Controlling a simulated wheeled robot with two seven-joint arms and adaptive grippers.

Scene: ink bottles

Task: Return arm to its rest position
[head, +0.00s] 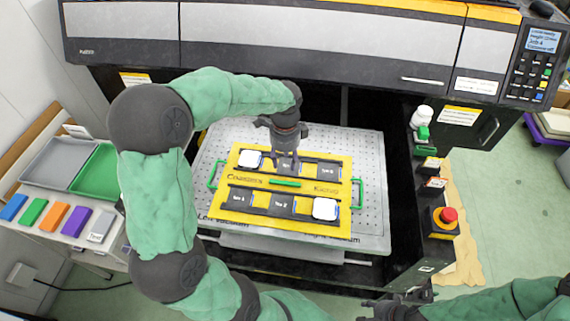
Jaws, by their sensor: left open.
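My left arm comes in from the left and bends over the printer bed. My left gripper (287,163) points down over the back row of the yellow jig (263,183), with its fingers apart. It hides part of that row, and I cannot tell whether its tips touch the jig. A white square piece (250,159) sits in the back left slot, left of the gripper. Another white square piece (325,208) sits in the front right slot. My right gripper (388,309) is at the bottom edge, partly cut off, its fingers unclear.
The perforated printer bed (373,170) lies under the large printer (330,40). A red stop button (449,214) and a white bottle with a green part (422,120) are at the right. Grey (60,163) and green (97,170) trays and several coloured blocks are at the left.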

